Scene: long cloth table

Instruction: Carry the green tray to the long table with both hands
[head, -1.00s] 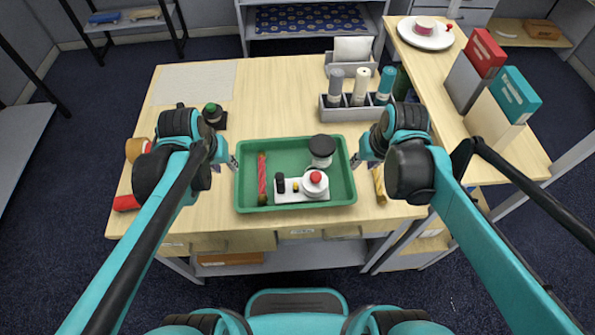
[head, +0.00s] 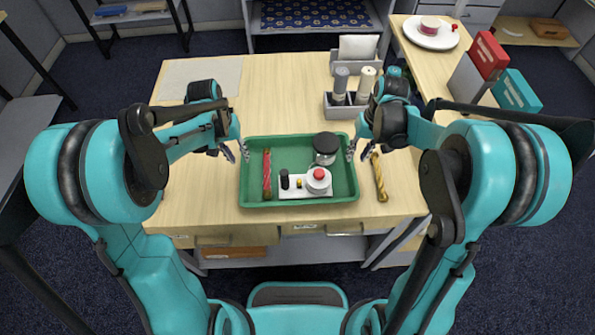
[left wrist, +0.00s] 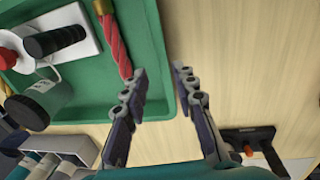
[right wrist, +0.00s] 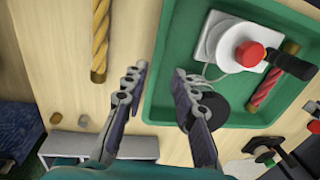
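The green tray (head: 262,202) rests on the pale wooden desk, holding a red twisted rod (head: 267,174), a dark-lidded jar (head: 326,149) and a white block with a red button (head: 318,180). My left gripper (head: 237,150) is at the tray's left edge, and my right gripper (head: 358,152) at its right edge. In the left wrist view, the open left fingers (left wrist: 160,72) lie on either side of the tray's rim (left wrist: 167,50). In the right wrist view, the open right fingers (right wrist: 160,72) also straddle the rim. I cannot tell whether either touches it.
A yellow twisted rod (head: 380,180) lies just right of the tray. A grey holder (head: 345,107) with bottles stands behind it. A side table (head: 440,60) with a plate and binders is at the right. The desk's back middle is clear.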

